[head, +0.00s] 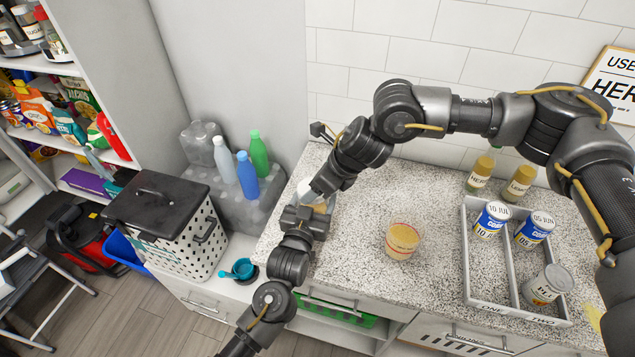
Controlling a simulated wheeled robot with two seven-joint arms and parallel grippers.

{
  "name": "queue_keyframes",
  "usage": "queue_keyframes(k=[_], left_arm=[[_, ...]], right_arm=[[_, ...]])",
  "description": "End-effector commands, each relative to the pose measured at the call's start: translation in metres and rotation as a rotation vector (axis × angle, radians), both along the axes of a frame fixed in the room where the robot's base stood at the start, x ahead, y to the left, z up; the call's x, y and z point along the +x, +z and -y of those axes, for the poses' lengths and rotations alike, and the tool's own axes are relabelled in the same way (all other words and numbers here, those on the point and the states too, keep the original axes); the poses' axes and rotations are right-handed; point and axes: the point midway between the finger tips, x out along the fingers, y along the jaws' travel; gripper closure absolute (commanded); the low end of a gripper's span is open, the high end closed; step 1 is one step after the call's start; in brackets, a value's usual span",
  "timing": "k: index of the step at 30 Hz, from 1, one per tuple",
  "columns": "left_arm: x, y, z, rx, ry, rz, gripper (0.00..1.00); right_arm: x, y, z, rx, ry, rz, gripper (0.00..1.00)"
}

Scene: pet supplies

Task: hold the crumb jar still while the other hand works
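A small jar with a pale top (305,187) and tan contents stands near the counter's left end, mostly hidden by my grippers. I take it to be the crumb jar. My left gripper (306,212) comes up from below and is at the near side of the jar; its fingertips are hidden. My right gripper (320,188) reaches down from the upper right to the jar's top. I cannot see whether either gripper is shut on it. A clear tumbler (402,241) with tan-orange contents stands apart to the right.
The speckled counter (365,205) is clear around the tumbler. A grey divided tray (466,265) at right holds several labelled cans. Two gold-capped jars (480,173) stand behind it.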

Motion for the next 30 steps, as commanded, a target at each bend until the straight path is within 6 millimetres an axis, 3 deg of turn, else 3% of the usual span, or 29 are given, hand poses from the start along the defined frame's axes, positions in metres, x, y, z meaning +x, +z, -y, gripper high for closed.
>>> queue_keyframes(k=[19,30], left_arm=[[-0.001,0.001,0.003,0.001,-0.007,0.003,0.71],[-0.002,0.002,0.004,-0.001,-0.009,0.006,0.71]], right_arm=[[-0.002,-0.013,0.003,-0.011,-0.001,-0.006,0.62],[-0.002,-0.007,0.003,-0.02,0.003,-0.01,0.62]])
